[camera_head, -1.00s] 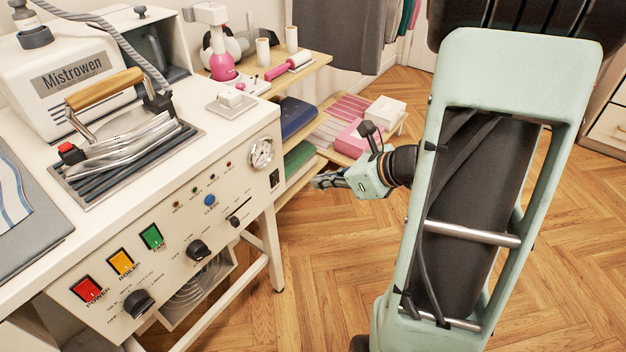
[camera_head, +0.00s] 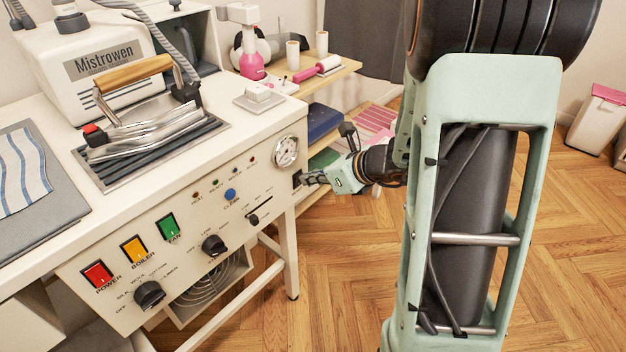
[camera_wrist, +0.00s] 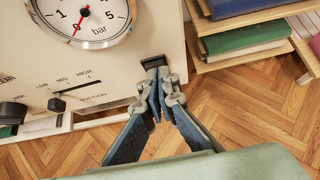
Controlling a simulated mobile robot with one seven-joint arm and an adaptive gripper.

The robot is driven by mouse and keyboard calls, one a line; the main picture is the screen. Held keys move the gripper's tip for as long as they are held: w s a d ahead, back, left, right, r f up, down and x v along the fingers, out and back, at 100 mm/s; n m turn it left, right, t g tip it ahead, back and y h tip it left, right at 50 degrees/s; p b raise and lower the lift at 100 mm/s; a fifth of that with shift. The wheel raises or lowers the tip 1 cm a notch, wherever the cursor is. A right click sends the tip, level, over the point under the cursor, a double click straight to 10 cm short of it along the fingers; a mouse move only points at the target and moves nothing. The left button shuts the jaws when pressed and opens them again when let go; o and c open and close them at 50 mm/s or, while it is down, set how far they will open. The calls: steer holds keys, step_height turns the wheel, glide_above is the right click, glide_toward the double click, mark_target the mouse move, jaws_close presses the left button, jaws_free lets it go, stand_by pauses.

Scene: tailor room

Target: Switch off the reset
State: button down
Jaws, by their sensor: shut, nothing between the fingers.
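The control panel (camera_head: 200,240) is the cream front of the ironing station. A small black switch (camera_wrist: 154,62) sits near the panel's right edge, below the pressure gauge (camera_wrist: 85,15). No readable reset label shows, and its rocker position cannot be told. My gripper (camera_wrist: 160,88) is shut and empty, with its fingertips right at the lower side of this switch and partly over it. I cannot tell whether they touch it. In the head view my gripper (camera_head: 304,180) reaches in from the right at the panel's right edge and largely hides the switch.
Red (camera_head: 97,273), yellow (camera_head: 133,249) and green (camera_head: 168,227) switches, a blue button (camera_head: 230,195), knobs (camera_head: 149,293) and a slider (camera_head: 254,219) share the panel. A low shelf with books (camera_wrist: 240,35) stands right behind it.

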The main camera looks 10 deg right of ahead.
steer(key=shift+r, duration=0.1)
steer(key=shift+w+a+g+h+p, duration=0.2)
steer(key=shift+w+g+h+p, duration=0.1)
steer(key=shift+p, duration=0.75)
steer(key=shift+r+p, duration=0.7)
steer(key=shift+r, duration=0.15)
